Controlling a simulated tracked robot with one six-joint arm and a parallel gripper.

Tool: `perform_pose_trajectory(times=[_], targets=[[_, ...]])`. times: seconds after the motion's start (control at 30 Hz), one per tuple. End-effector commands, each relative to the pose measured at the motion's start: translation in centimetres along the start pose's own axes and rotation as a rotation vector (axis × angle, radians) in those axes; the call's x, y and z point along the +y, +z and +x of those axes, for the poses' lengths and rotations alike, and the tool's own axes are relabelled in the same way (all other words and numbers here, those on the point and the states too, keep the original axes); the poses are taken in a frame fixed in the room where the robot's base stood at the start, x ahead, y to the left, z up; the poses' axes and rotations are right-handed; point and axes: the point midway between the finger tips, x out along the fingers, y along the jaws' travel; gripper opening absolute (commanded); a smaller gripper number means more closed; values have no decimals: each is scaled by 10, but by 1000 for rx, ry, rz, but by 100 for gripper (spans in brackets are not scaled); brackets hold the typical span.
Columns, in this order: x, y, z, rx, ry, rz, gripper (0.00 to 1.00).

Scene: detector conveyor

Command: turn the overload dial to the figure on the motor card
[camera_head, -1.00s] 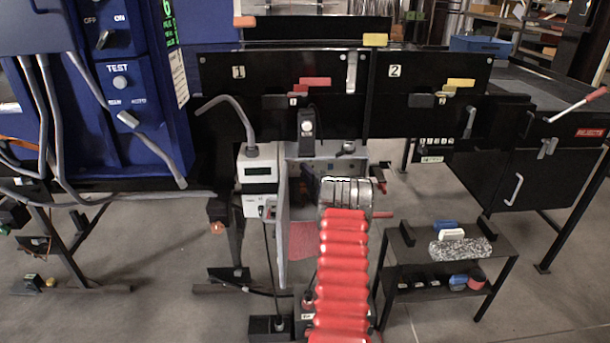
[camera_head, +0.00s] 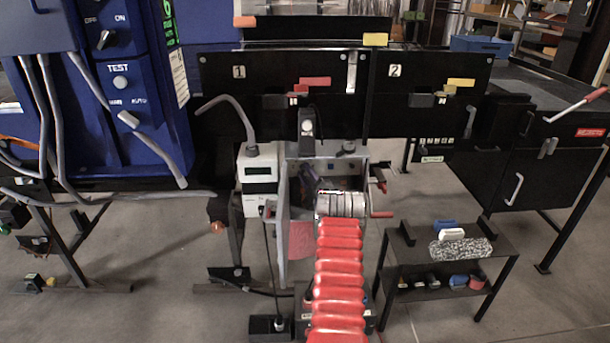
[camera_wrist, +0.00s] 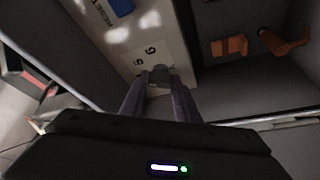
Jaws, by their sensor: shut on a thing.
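In the wrist view a small grey dial (camera_wrist: 159,76) sits on a pale panel (camera_wrist: 140,42) with printed figures near it, one a 6 or 9. My gripper (camera_wrist: 160,80) has its two fingers closed on this dial from both sides. I cannot read the dial's pointer. In the head view my gripper reaches into an open grey box (camera_head: 296,150) below panel 1, and my wrist hides the dial there. I cannot make out a motor card for certain.
The box's open door (camera_head: 284,220) hangs left of my wrist. A white meter (camera_head: 259,172) stands left of the box. A red-handled crank (camera_head: 381,214) is just right. In the wrist view orange-brown terminals (camera_wrist: 232,46) lie right of the dial. A small black table (camera_head: 402,268) stands at right.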

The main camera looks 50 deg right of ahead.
Motion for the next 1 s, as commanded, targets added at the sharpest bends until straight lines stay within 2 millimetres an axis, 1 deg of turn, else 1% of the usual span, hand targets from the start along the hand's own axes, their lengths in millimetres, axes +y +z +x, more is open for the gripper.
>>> perform_pose_trajectory(times=[0.03, 0.2, 0.4, 0.9, 0.93, 1.0], targets=[[-4, 3, -1, -7, 9, 37, 6], [-4, 3, -1, -8, 52, 138, 6], [-4, 3, -1, -9, 83, 210, 6], [-5, 4, -2, -11, 92, 234, 6], [-5, 4, -2, -11, 92, 234, 30], [-4, 4, -2, -10, 92, 234, 35]])
